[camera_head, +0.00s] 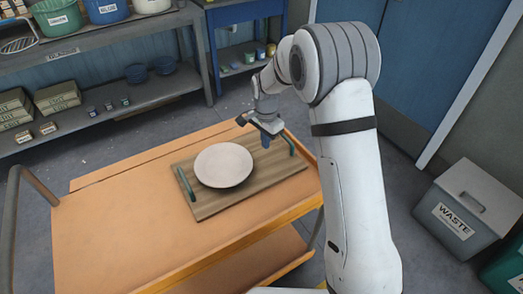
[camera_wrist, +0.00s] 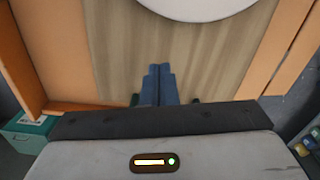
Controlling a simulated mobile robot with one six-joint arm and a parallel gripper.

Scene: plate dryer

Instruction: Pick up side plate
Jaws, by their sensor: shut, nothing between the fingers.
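A round, off-white side plate (camera_head: 223,165) lies on a wooden tray (camera_head: 215,206) on the orange cart. In the wrist view the lower edge of the plate (camera_wrist: 200,8) shows at the top, cut off by the frame. My gripper (camera_head: 266,142) is to the right of the plate, above the tray's right end, apart from the plate. Its blue fingers (camera_wrist: 158,80) are together and empty in the wrist view, over the bare tray wood (camera_wrist: 110,50).
The tray has green handles, one at its left end (camera_head: 186,184) and one at its right (camera_head: 288,144). The cart top (camera_head: 110,225) is clear to the left. Shelves (camera_head: 110,115) stand behind. A grey waste bin (camera_head: 468,205) stands at right.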

